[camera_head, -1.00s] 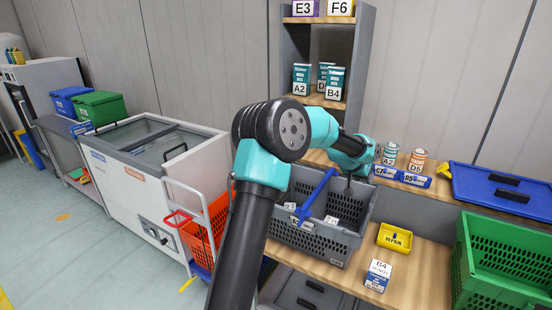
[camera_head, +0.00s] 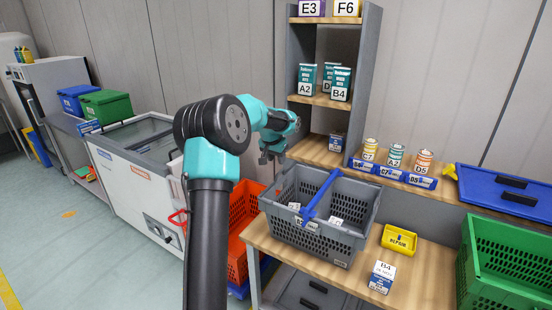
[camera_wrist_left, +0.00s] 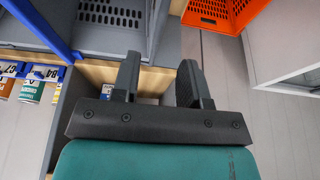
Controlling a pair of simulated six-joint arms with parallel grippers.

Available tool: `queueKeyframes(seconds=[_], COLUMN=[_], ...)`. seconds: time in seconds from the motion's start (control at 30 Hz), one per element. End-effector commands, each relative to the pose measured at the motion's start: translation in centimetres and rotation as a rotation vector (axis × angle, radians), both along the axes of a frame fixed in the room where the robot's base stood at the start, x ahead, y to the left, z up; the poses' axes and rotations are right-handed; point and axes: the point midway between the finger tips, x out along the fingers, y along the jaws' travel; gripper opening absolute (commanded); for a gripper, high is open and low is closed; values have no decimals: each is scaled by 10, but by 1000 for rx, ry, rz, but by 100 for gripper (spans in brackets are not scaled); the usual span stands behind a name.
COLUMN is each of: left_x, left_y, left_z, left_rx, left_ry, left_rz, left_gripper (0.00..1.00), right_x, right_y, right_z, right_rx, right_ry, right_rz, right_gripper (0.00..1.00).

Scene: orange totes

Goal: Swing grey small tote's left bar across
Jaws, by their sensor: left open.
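The grey small tote (camera_head: 345,252) stands on the wooden bench, with white labelled items inside. One blue bar (camera_head: 322,193) runs across its top, from the far rim to the near rim, around the middle; a second bar is not distinguishable. My left gripper (camera_head: 271,157) is open and empty, beyond the tote's far left corner and apart from the bar. In the left wrist view the open fingers (camera_wrist_left: 160,76) have nothing between them. There the tote (camera_wrist_left: 110,40) is above the fingers and the blue bar (camera_wrist_left: 42,30) is at upper left. My right gripper is not in view.
An orange tote (camera_head: 243,225) is left of the bench. A yellow bin (camera_head: 398,239) and a B4 box (camera_head: 381,278) are right of the grey tote. Cans (camera_head: 396,155) line the ledge behind. A green crate (camera_head: 500,275) and blue lid (camera_head: 505,192) are at right.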

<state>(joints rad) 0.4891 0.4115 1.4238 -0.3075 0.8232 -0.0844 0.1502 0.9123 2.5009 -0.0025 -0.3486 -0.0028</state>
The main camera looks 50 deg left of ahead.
Motion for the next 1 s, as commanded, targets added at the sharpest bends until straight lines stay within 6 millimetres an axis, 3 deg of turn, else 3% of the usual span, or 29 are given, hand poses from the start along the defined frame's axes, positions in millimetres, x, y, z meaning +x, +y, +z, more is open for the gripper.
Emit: queueKeyframes(seconds=[0.27,0.7,1.0], left_x=[3,17,23], left_y=[0,5,6], left_z=[-8,-52,-67], left_rx=[-1,-2,-1], left_ry=[0,-1,-2], left_rz=[0,-1,-2], left_gripper=[40,40,40], right_x=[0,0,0], right_y=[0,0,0], right_z=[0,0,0], right_rx=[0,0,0], right_ry=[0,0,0], right_rz=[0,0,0], right_gripper=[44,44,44])
